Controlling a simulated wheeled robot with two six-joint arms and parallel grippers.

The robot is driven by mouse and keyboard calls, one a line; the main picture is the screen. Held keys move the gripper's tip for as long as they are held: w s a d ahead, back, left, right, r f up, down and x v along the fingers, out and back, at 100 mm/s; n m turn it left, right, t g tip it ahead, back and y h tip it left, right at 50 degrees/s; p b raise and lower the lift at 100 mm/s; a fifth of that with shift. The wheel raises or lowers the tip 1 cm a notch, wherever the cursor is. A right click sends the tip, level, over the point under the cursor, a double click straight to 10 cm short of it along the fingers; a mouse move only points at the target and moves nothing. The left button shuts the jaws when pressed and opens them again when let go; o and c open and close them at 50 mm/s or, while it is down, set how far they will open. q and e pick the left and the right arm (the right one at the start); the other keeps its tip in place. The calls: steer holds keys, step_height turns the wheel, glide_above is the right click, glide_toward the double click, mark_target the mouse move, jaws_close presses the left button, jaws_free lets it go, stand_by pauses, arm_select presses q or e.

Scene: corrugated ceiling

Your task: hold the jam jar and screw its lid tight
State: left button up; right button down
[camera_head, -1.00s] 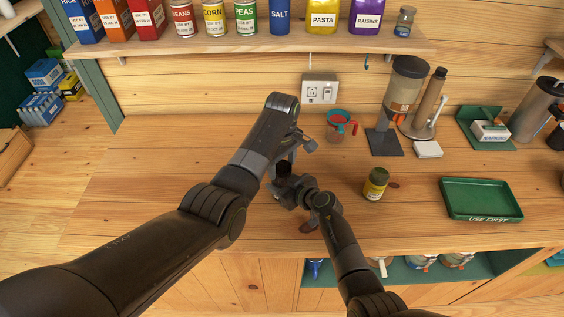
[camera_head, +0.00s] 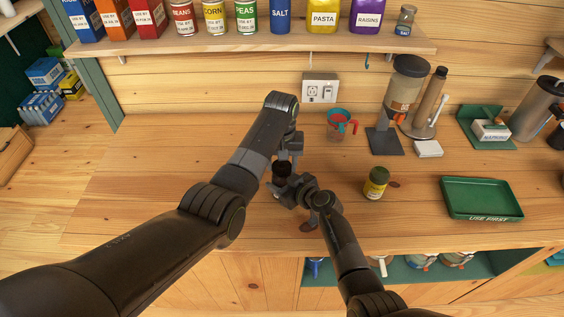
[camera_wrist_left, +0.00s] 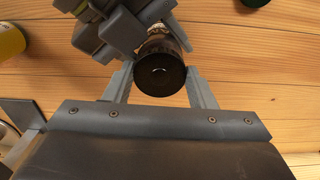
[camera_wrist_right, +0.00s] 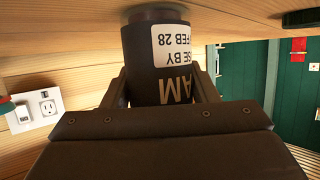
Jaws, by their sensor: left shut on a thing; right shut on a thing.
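The jam jar (camera_wrist_right: 168,62) is dark with a white date label, upside down in the right wrist view. My right gripper (camera_wrist_right: 163,88) is shut on its body, with one finger on each side. The jar's black round lid (camera_wrist_left: 160,68) shows in the left wrist view between the fingers of my left gripper (camera_wrist_left: 160,84), which is shut on it. In the head view the lid (camera_head: 283,168) shows as a small dark shape; the grippers hide most of the jar. The left gripper (camera_head: 287,158) is above the right gripper (camera_head: 288,187). The lid's seating cannot be made out.
A yellow-labelled jar with a dark green lid (camera_head: 376,183) stands right of my grippers. A green tray (camera_head: 481,213) is farther right. A measuring cup (camera_head: 337,128) and a grinder (camera_head: 403,90) stand behind. The left part of the counter (camera_head: 150,180) is clear.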

arm_select(q)
steer(key=shift+a+m, duration=0.15)
steer(key=shift+m, duration=0.25)
steer(key=o, duration=1.1)
steer(key=shift+r, duration=0.1)
steer(key=shift+r, duration=2.2)
steer(key=shift+c, duration=0.5)
